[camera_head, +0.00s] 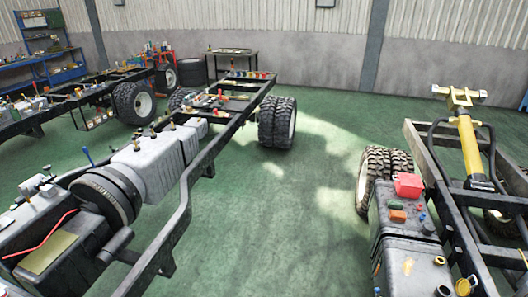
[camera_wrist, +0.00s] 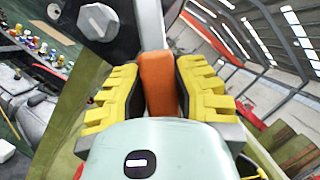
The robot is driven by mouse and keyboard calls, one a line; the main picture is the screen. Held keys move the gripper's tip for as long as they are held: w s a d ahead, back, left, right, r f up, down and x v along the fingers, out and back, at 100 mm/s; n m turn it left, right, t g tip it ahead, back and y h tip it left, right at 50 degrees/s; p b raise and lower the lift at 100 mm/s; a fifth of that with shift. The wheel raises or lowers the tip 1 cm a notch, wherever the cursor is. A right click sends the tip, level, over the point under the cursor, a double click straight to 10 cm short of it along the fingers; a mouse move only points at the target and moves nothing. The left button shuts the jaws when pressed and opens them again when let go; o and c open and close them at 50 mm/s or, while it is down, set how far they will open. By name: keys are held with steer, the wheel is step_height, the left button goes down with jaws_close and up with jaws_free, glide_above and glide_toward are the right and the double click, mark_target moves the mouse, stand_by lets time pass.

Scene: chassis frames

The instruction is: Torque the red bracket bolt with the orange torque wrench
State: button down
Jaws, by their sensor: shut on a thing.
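In the wrist view my gripper (camera_wrist: 158,90) is shut, its two yellow-ridged fingers pressing on an orange bar (camera_wrist: 158,82) between them. The bar looks like part of the orange torque wrench; its ends are hidden or out of view. A dark part with a round grey knob (camera_wrist: 98,21) lies just beyond the fingers, upper left; I cannot tell whether they touch. I cannot pick out the red bracket bolt for sure in either view. In the head view a red block (camera_head: 408,184) and small red pieces (camera_head: 421,210) sit on the right chassis's tank. My gripper is not seen there.
The left chassis (camera_head: 178,222) runs diagonally with a grey engine. The right chassis (camera_head: 460,215) carries a yellow cylinder (camera_head: 468,145). Green floor (camera_head: 285,215) between them is clear. A workbench (camera_head: 232,52) and blue shelves (camera_head: 45,50) stand at the back.

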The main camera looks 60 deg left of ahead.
steer(key=shift+w+a+f+m+h+b, duration=0.5)
steer(key=shift+w+f+m, duration=0.1)
steer(key=shift+m, duration=0.5)
steer(key=shift+w+a+f+m+h, duration=0.2)
steer(key=shift+w+a+m+h, duration=0.15)
steer(key=shift+m, duration=0.35)
steer(key=shift+w+a+f+m+b, duration=0.1)
steer(key=shift+w+f+m+b, duration=0.1)
steer(key=shift+m+b, duration=0.2)
steer(key=shift+s+d+r+n+y, duration=0.25)
steer(key=shift+s+d+r+n, duration=0.15)
steer(key=shift+n, duration=0.35)
steer(key=shift+s+d+r+n+y, duration=0.2)
steer(key=shift+s+d+r+n, duration=0.15)
steer(key=shift+n, duration=0.4)
